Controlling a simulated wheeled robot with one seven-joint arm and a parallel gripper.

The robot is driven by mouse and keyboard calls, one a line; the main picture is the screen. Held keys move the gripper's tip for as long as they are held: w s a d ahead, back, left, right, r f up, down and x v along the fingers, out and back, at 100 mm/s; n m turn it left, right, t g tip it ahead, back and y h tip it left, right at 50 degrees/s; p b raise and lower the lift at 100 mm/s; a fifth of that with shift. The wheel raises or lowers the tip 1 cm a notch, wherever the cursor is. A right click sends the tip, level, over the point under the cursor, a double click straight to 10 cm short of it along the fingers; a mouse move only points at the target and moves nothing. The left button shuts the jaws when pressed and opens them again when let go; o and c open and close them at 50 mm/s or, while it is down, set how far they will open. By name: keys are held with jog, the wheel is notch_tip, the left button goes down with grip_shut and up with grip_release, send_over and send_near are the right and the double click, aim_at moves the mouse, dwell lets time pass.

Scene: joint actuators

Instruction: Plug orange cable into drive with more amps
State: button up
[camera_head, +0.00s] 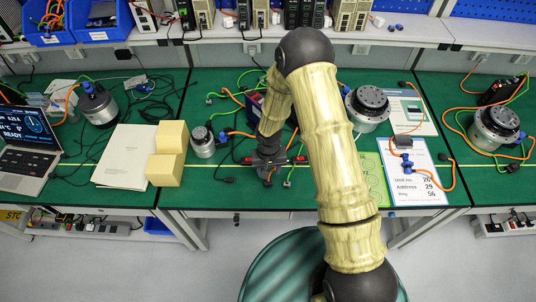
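My gripper (268,172) points down over the green bench in the middle, below the dark wrist. Its fingers are small and dark, and I cannot tell their gap or whether they hold anything. An orange cable (232,97) curves on the bench left of my arm. Another orange cable (453,178) runs beside the right-hand printed sheet, with blue connectors (406,162) lying on the sheet. A dark blue box (254,104), possibly a drive, is partly hidden by my arm. A large silver actuator (368,108) stands right of my arm, a small one (202,142) left. Amp labels are unreadable.
Yellow blocks (164,169) and paper (124,157) lie left, beside a laptop (27,143). More actuators stand at the far left (99,104) and far right (495,125), among loose cables. A shelf (225,29) with modules and blue bins (97,20) runs behind.

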aim_at(268, 182)
jog(key=shift+a, duration=0.1)
dwell(0.3)
notch_tip(268, 182, down, 8)
jog(key=b, duration=0.6)
grip_shut()
jog(key=shift+r+p, duration=1.6)
jog(key=shift+r, duration=0.95)
